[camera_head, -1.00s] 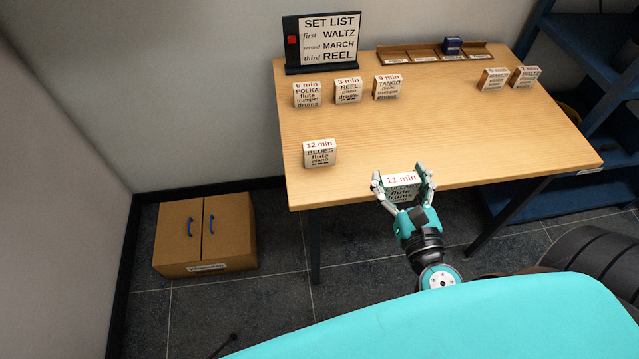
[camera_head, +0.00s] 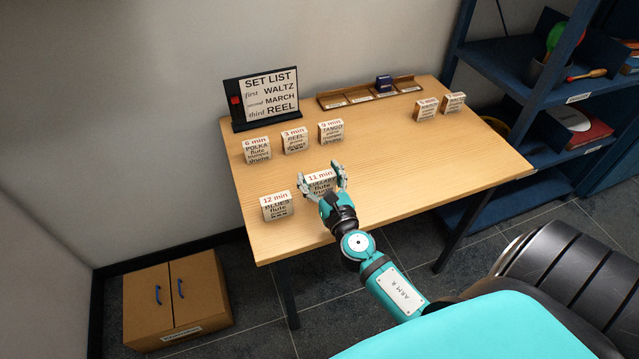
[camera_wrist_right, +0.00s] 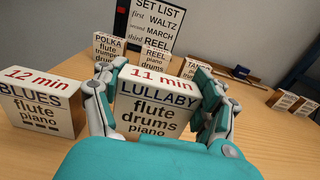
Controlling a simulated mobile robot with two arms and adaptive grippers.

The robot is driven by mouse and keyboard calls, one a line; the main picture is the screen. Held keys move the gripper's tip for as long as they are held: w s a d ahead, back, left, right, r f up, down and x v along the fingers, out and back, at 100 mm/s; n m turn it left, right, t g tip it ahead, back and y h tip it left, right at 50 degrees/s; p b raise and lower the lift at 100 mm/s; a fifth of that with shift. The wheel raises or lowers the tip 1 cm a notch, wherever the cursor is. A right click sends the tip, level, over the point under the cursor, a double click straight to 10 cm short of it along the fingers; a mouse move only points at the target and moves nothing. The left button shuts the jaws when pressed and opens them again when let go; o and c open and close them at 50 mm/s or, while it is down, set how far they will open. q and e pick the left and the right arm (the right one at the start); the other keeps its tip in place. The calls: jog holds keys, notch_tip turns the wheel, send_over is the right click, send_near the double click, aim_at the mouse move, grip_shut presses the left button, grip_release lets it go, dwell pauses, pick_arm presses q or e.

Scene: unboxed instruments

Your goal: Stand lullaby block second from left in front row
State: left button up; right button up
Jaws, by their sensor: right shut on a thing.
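The lullaby block (camera_head: 320,182) is white-faced with "11 min" in red, and reads "LULLABY flute drums piano" in the right wrist view (camera_wrist_right: 155,105). My right gripper (camera_head: 323,180) is shut on it, with a finger on each side. The block is upright, to the right of the blues block (camera_head: 276,207) with a gap between them. I cannot tell whether it touches the table. The blues block stands at the left of the front row. Behind stand the polka (camera_head: 257,148), reel (camera_head: 294,140) and tango (camera_head: 330,131) blocks. My left gripper is not in view.
A set list sign (camera_head: 266,98) and a wooden tray (camera_head: 333,101) with a blue item (camera_head: 383,83) stand at the table's back. Two blocks, march (camera_head: 426,109) and waltz (camera_head: 454,102), stand at the right. The front right of the table (camera_head: 420,165) is clear.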

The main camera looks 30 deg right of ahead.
aim_at(322, 192)
notch_tip(322, 192, down, 3)
jog(key=shift+b, duration=0.8)
jog(key=shift+f, duration=0.1)
jog(key=shift+s+f, duration=0.1)
jog(key=o, duration=1.3)
jog(key=shift+c, duration=0.2)
